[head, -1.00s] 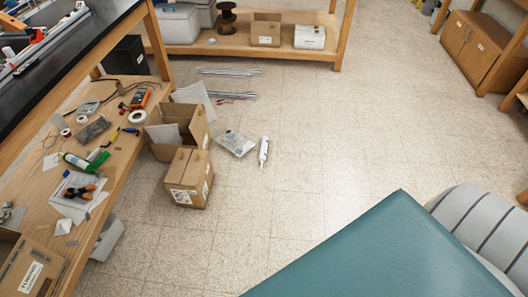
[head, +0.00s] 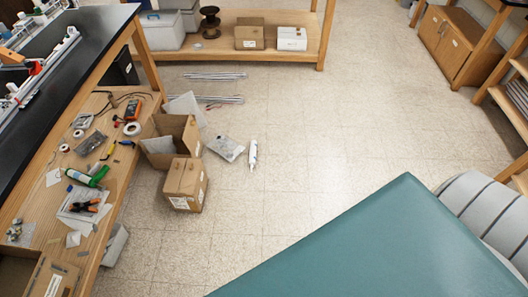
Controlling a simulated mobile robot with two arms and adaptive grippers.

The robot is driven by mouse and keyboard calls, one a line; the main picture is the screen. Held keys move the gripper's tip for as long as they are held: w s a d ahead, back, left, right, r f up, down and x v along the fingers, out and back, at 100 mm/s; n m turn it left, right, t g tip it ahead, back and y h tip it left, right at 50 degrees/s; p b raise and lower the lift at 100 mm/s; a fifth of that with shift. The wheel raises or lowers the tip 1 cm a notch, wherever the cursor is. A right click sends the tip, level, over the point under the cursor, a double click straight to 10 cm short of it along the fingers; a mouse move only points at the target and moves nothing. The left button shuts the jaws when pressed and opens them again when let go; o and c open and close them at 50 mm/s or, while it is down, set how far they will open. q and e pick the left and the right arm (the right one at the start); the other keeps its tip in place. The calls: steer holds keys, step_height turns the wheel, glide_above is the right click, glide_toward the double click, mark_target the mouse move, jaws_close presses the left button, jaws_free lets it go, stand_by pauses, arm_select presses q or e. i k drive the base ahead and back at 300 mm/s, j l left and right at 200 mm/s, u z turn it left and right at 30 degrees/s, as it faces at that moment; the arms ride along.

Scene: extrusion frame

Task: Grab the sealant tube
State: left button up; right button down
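A white sealant tube (head: 253,154) with a narrow nozzle stands or lies on the tiled floor in the head view, just right of a clear plastic bag (head: 225,148); I cannot tell which. Nothing touches it and it is fully visible. Neither of my grippers shows in this view.
Two cardboard boxes, one open (head: 158,146) and one closed (head: 186,184), are on the floor left of the tube. A cluttered wooden shelf (head: 110,190) runs along the left. Metal rods (head: 215,76) lie farther back. A teal surface (head: 370,250) fills the lower right. Floor right of the tube is clear.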

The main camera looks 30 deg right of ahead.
mark_target(252, 156)
steer(key=i+l+z, duration=0.25)
steer(key=z, duration=0.15)
steer(key=i+l+z, duration=0.1)
steer(key=i+z, duration=0.3)
steer(key=k, duration=0.05)
